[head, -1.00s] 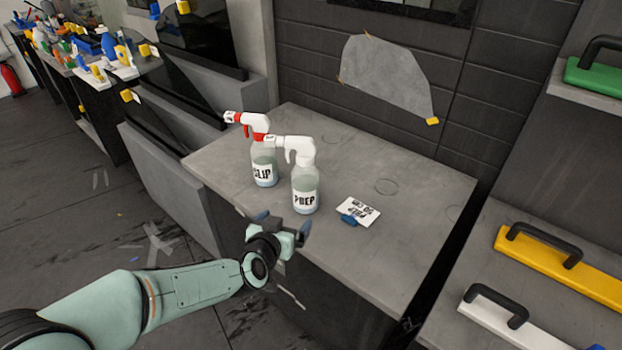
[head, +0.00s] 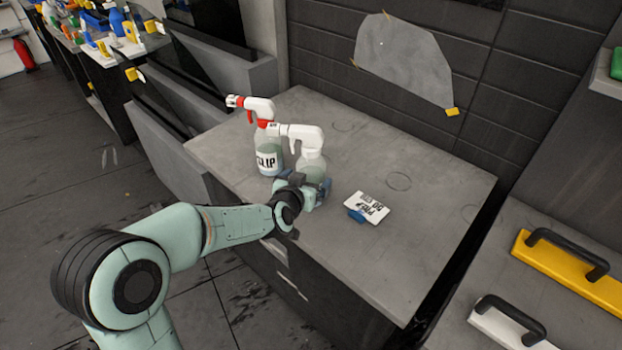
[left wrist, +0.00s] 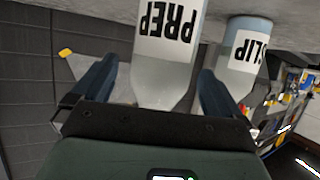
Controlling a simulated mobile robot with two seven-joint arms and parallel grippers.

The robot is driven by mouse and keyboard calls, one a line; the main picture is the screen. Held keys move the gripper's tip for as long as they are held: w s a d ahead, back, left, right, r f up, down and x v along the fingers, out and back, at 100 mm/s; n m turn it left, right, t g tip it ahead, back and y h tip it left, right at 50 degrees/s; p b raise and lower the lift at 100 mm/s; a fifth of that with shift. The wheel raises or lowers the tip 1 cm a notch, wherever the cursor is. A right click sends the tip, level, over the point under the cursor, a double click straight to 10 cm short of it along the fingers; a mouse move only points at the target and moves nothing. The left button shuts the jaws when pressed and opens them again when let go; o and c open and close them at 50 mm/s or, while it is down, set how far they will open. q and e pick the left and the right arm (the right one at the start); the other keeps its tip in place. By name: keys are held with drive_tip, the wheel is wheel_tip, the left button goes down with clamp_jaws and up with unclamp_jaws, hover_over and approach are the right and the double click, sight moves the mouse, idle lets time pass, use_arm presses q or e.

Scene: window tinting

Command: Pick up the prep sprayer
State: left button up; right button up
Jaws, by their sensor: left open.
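The prep sprayer (head: 311,165) is a clear bottle with a white trigger head, standing upright on the grey counter. Its PREP label shows upside down in the left wrist view (left wrist: 165,60). My left gripper (head: 312,188) is at the bottle's front, hiding its lower part in the head view. In the left wrist view its two blue fingers (left wrist: 152,88) are open, one on each side of the bottle. A gap shows beside the bottle. My right gripper is not in view.
The SLIP sprayer (head: 267,150), with a red and white head, stands close behind on the left; it also shows in the left wrist view (left wrist: 243,50). The counter's right part (head: 430,190) is clear.

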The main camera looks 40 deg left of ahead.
sight(309, 140)
use_arm(q)
drive_tip(key=x, duration=0.5)
drive_tip(key=shift+s+a+f+b, duration=0.1)
drive_tip(key=shift+a+f+b, duration=0.05)
drive_tip(key=shift+b, duration=0.2)
drive_tip(key=c, duration=1.2)
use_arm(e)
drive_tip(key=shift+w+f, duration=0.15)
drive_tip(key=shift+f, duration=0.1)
use_arm(q)
drive_tip(key=shift+o, duration=0.2)
drive_tip(key=shift+r+p, duration=0.3)
drive_tip(key=shift+r, duration=0.4)
wheel_tip(309, 140, up, 10)
drive_tip(key=p, duration=0.6)
drive_tip(key=shift+r, duration=0.2)
wheel_tip(309, 140, up, 8)
drive_tip(key=p, duration=0.5)
drive_tip(key=shift+f, duration=0.1)
drive_tip(key=shift+r+p, duration=0.3)
drive_tip(key=shift+p, duration=0.1)
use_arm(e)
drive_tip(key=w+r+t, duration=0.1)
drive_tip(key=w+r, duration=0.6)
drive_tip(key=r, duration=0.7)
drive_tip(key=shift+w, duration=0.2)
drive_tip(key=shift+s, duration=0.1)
